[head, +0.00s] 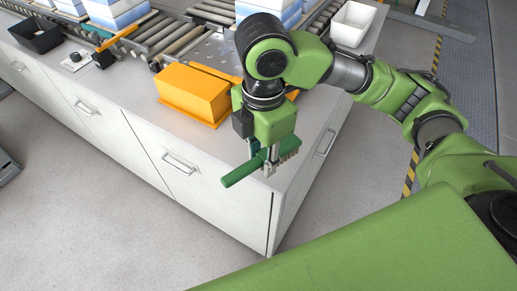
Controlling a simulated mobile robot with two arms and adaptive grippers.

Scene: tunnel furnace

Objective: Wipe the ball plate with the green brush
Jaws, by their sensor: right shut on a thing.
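My right gripper (268,165) points down and is shut on the green brush (243,172). The brush is held level, its handle pointing to the lower left and its bristles at the right end. It is in front of the counter's front edge in the picture; its height is hard to tell. The ball plate (205,52), a grey surface with small round dots, lies on the counter between the rollers and the orange box. My right arm hides part of its right side. The brush is apart from the plate. My left gripper is out of view.
An orange box (190,92) stands on the white counter (118,92) between the plate and the front edge. Roller conveyors (172,38) carry blue-and-white blocks (118,12). A black tray (35,35) is at left, a white bin (352,22) at right.

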